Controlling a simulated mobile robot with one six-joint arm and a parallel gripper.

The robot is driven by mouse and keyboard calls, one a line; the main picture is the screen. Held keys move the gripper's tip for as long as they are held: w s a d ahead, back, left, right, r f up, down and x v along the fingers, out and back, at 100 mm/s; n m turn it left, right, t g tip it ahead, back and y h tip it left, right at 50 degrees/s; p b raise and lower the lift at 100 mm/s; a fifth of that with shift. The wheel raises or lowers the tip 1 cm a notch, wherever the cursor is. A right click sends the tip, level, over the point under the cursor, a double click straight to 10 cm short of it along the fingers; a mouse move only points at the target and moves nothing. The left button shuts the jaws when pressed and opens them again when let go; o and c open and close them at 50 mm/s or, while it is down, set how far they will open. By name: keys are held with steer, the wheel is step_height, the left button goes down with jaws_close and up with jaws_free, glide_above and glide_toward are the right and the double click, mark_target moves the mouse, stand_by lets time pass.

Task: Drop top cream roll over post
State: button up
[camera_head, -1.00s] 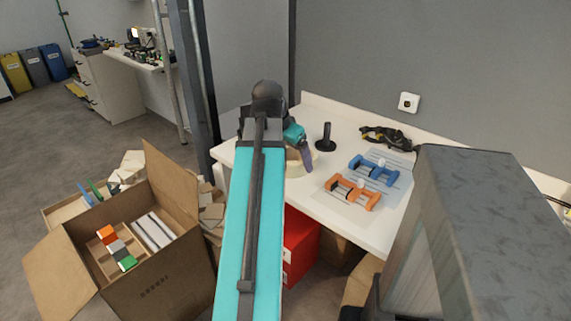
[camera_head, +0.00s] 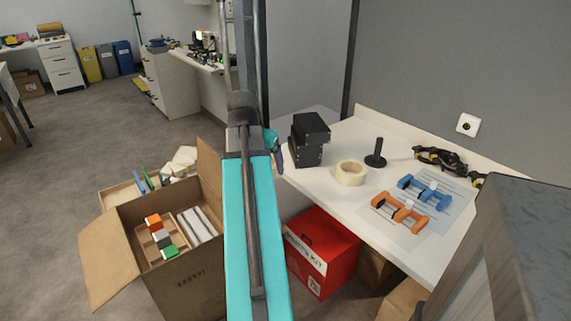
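A cream roll (camera_head: 351,173) lies flat on the white table, its open hole facing up. I cannot tell whether it is one roll or a stack. The black post (camera_head: 376,153) stands upright on its round base, just behind and to the right of the roll, apart from it, with nothing around its shaft. My gripper (camera_head: 279,153) is at the table's left edge, left of the black boxes and away from the roll. My own turquoise arm hides most of it; only a bit of teal and a purple finger show, so its opening and anything held are hidden.
Stacked black boxes (camera_head: 310,139) stand left of the roll. Blue (camera_head: 424,193) and orange (camera_head: 401,212) parts lie on paper sheets to the right. Black-and-yellow tools (camera_head: 441,160) lie near the wall. A red kit box (camera_head: 321,250) and an open carton (camera_head: 180,262) are below the table.

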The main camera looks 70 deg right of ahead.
steer(key=w+a+n+t+y, duration=0.1)
steer(key=w+a+n, duration=0.3)
steer(key=w+a, duration=0.8)
steer(key=w+a+n+t, duration=0.2)
steer(key=w+a+n, duration=0.3)
steer(key=w+a, duration=0.65)
steer(key=w+a+n+y, duration=0.1)
steer(key=w+a, duration=0.3)
steer(key=a, duration=0.6)
steer(key=w+a+f+n+t+y, duration=0.1)
steer(key=w+a+n, duration=0.3)
steer(key=a, duration=0.6)
steer(key=w+a+n+y, duration=0.1)
steer(key=w+a+n, duration=0.2)
steer(key=a, duration=0.8)
steer(key=shift+w+f, duration=0.15)
steer(key=shift+w, duration=1.05)
steer(key=shift+s+a, duration=0.1)
